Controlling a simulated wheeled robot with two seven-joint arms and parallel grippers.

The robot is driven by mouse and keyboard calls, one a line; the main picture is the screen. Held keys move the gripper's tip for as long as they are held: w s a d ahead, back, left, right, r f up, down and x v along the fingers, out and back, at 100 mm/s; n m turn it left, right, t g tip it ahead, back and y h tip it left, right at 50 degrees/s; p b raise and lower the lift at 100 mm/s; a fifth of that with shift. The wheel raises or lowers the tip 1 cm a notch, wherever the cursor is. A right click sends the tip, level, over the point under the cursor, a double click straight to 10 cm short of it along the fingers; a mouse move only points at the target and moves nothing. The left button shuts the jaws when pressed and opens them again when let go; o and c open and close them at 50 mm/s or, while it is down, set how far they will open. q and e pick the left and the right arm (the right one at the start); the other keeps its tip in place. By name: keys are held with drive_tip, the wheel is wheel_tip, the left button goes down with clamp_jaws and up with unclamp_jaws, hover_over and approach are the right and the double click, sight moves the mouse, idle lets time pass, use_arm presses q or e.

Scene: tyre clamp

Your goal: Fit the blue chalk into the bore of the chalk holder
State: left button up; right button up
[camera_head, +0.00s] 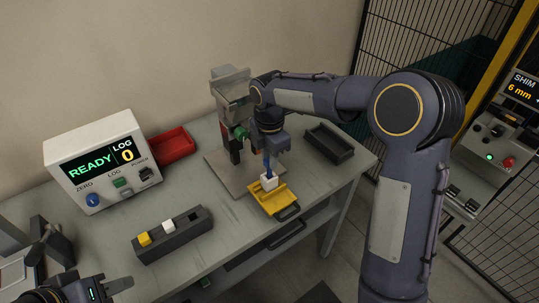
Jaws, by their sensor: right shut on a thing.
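My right gripper (268,153) reaches down over the table from the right arm, in the middle of the head view. It is shut on the slim, upright blue chalk (267,164). The chalk's lower end meets the top of a small white block (269,180), which looks like the chalk holder. I cannot tell whether the chalk is in a bore or only in front of or above it. The white block sits on a yellow tray (275,202). My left gripper (121,285) is at the bottom left, partly cut off; its opening is unclear.
A dark rack (172,243) holds a yellow cube (145,239) and a white cube (168,226). A clamp stand (235,115) is behind my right gripper. A red tray (173,145), a dark tray (329,144) and a display box (100,160) stand around.

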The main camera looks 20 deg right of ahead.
drive_tip(key=shift+f+b, duration=1.3)
drive_tip(key=shift+f, duration=0.85)
drive_tip(key=o, duration=1)
drive_tip(key=shift+o, duration=0.2)
drive_tip(key=shift+r, duration=0.1)
wheel_tip(320, 180, up, 7)
drive_tip(key=shift+f+b, duration=0.1)
drive_tip(key=shift+b, duration=0.2)
drive_tip(key=shift+r, duration=0.45)
